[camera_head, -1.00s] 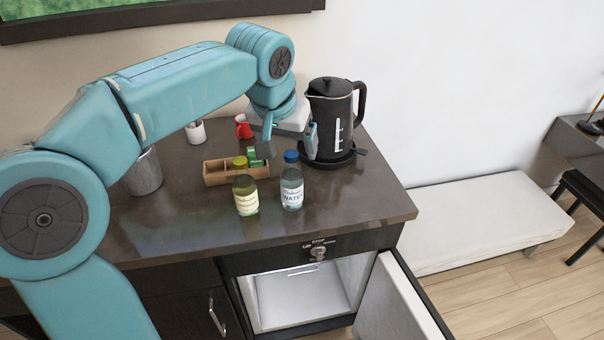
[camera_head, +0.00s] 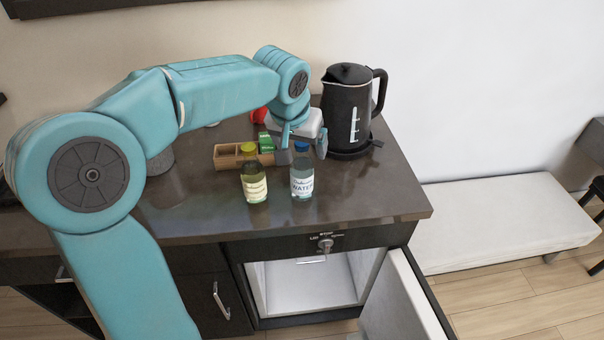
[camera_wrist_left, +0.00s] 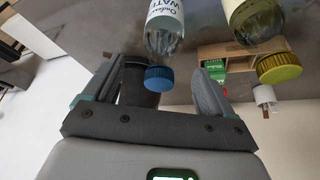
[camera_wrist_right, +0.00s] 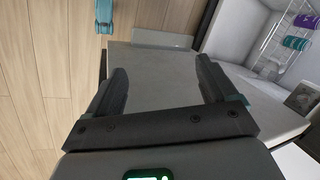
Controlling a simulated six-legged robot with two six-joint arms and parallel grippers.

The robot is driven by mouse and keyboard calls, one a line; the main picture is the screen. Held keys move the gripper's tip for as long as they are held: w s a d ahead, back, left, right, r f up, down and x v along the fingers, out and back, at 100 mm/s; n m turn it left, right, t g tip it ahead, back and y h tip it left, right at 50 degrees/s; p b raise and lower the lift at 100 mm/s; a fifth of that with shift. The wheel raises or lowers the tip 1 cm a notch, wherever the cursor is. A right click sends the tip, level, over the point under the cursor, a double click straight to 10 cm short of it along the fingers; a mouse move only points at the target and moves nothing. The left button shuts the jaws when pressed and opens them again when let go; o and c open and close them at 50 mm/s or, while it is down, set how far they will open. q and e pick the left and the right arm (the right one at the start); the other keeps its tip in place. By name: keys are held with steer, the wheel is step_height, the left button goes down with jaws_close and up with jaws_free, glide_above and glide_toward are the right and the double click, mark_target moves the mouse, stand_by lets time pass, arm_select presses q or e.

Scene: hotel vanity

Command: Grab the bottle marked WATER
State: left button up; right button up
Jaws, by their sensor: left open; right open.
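The bottle marked WATER (camera_head: 302,180) is clear with a blue cap and stands upright on the dark counter. My left gripper (camera_head: 303,151) is open around or just behind its cap; the head view does not settle which. In the left wrist view the WATER bottle (camera_wrist_left: 163,40) has its blue cap between the open fingers (camera_wrist_left: 168,84), with gaps on both sides. A yellow-capped bottle (camera_head: 254,182) stands just left of it. My right gripper (camera_wrist_right: 163,85) is open and empty, low near the open cabinet door, and out of the head view.
A black kettle (camera_head: 348,110) on its base stands right of the left gripper. A wooden box (camera_head: 228,157) with green packets is behind the bottles. The counter's front strip (camera_head: 350,215) is clear. Below, a cabinet (camera_head: 310,285) is open, its door (camera_head: 395,305) swung out.

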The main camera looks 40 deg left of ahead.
mark_target(303, 155)
arm_select(q)
steer(key=x, duration=0.4)
steer(key=shift+f, duration=0.45)
steer(key=shift+c, duration=1)
steer(key=shift+s, duration=0.1)
steer(key=c, duration=1)
jaws_close()
